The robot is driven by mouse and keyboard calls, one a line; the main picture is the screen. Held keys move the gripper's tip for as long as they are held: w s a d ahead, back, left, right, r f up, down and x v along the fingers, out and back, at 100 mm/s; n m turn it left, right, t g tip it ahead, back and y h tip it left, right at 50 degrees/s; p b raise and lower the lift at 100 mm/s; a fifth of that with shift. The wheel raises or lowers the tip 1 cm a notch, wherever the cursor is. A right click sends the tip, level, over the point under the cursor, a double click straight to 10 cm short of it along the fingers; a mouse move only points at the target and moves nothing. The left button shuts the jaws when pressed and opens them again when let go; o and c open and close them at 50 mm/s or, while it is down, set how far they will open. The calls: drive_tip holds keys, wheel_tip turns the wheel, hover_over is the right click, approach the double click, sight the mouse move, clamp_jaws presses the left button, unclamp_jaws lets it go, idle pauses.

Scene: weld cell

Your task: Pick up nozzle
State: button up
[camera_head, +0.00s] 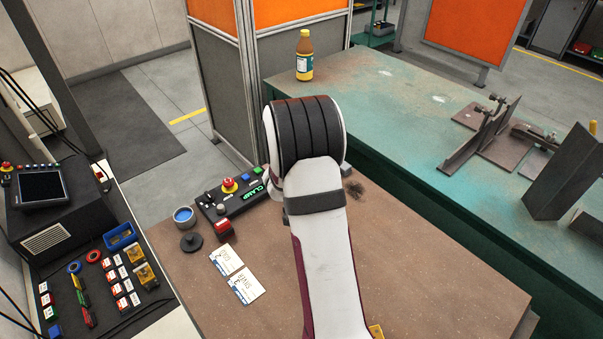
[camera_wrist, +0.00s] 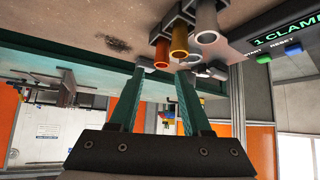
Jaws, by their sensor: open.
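My gripper (camera_wrist: 163,77) shows in the wrist view with two green fingers apart and nothing between them. Three tube-shaped pieces, likely nozzles, stand close together just beyond the fingertips: a copper one (camera_wrist: 162,52), a yellow-brass one (camera_wrist: 179,42) and a grey one (camera_wrist: 206,24). The copper and brass tubes appear nearest the gap between the fingers. I cannot tell whether a finger touches any of them, or which is the nozzle meant. In the head view my arm hides the gripper and the tubes.
The clamp control box (camera_head: 238,198) stands on the brown table (camera_head: 420,275), left of my arm. A blue-topped can (camera_head: 184,217) and white cards (camera_head: 239,274) lie nearby. A bottle (camera_head: 304,56) and angled steel fixtures (camera_head: 480,138) stand on the green bench (camera_head: 385,95). The table's right side is clear.

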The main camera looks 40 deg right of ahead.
drive_tip(key=x, duration=1.1)
drive_tip(key=shift+w+d, duration=0.4)
clamp_jaws()
